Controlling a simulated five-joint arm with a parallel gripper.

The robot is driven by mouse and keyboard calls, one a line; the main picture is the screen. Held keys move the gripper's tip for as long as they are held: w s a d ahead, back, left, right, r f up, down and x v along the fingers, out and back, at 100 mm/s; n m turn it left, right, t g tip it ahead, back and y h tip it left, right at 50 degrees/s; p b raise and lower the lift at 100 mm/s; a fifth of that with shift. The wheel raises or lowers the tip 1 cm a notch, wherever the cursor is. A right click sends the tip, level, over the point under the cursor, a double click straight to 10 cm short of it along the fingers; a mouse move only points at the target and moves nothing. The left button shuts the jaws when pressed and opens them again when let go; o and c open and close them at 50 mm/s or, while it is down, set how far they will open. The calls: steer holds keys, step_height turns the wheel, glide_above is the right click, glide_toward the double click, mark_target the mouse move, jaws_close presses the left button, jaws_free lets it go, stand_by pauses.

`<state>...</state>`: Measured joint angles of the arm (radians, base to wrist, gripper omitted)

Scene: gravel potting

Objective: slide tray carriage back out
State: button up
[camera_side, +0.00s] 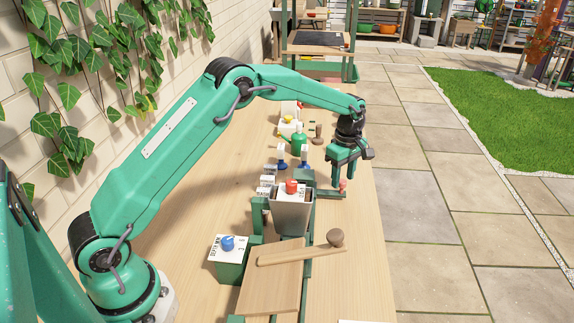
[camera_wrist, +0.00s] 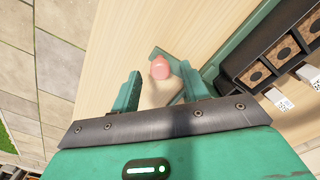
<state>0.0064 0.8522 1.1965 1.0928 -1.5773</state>
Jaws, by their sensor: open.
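The tray carriage (camera_wrist: 215,76) shows in the wrist view as a green frame at the right, with a dark tray (camera_wrist: 236,62) of square cells in it. A green bar reaches from the frame toward a pinkish-red knob (camera_wrist: 159,67) on a pale wooden-looking post. In the side view the knob (camera_side: 343,184) is just under my gripper (camera_side: 344,176). In the wrist view my gripper (camera_wrist: 158,82) is open, with one finger on each side of the knob and post. I cannot tell whether either finger touches them. Most of the carriage is hidden in the side view.
A grey hopper (camera_side: 292,214) with a red knob stands left of my gripper. A green box (camera_side: 230,268) with a blue knob and a wooden board (camera_side: 270,285) are nearer the camera. A green bottle (camera_side: 299,141) stands behind. The bench's right edge is close to my gripper.

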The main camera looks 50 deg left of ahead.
steer(key=shift+f, duration=0.5)
jaws_close()
steer(key=shift+w+a, duration=1.65)
steer(key=shift+w, duration=0.05)
jaws_free()
